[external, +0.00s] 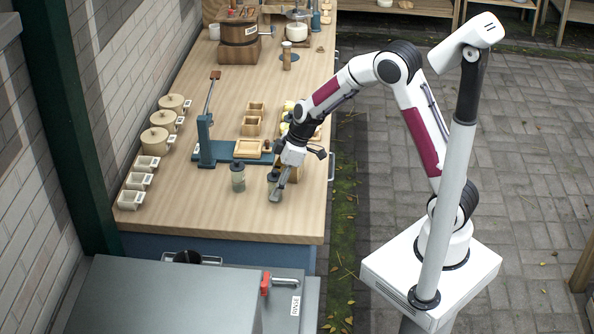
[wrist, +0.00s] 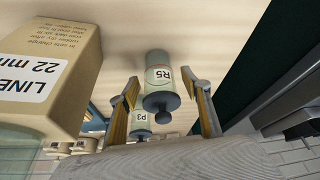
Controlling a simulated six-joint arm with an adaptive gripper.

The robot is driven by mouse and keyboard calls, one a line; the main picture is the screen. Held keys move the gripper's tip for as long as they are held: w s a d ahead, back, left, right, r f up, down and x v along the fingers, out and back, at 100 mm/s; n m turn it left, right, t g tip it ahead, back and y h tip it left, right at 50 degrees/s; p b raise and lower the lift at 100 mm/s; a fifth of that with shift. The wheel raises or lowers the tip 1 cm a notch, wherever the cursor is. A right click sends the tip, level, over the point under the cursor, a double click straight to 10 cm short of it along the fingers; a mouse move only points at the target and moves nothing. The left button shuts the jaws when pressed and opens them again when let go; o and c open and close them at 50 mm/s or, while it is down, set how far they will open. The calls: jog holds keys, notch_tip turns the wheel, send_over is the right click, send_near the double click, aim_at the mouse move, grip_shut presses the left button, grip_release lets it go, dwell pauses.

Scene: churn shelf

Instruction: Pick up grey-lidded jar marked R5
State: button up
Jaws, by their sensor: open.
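The jar marked R5 (wrist: 160,78) has a pale label and a grey knobbed lid. In the wrist view it shows between the two fingers of my open gripper (wrist: 167,92); I cannot tell whether either finger touches it. A second similar jar marked P3 (wrist: 141,121) appears farther off in that view. In the external view my gripper (external: 281,185) is low over the near part of the bench. A grey-lidded jar (external: 272,179), apparently R5, is partly hidden by the fingers. Another jar (external: 238,178) stands to its left.
A blue press stand with a wooden tray (external: 248,149) is behind the jars. Lidded pots (external: 155,140) and small containers (external: 131,199) line the left side. The front bench top (external: 215,218) is clear.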

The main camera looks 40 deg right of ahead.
jog(key=shift+c, duration=0.4)
jog(key=c, duration=1.2)
jog(key=shift+o, duration=0.2)
jog(key=shift+r, duration=0.1)
jog(key=shift+r, duration=4.95)
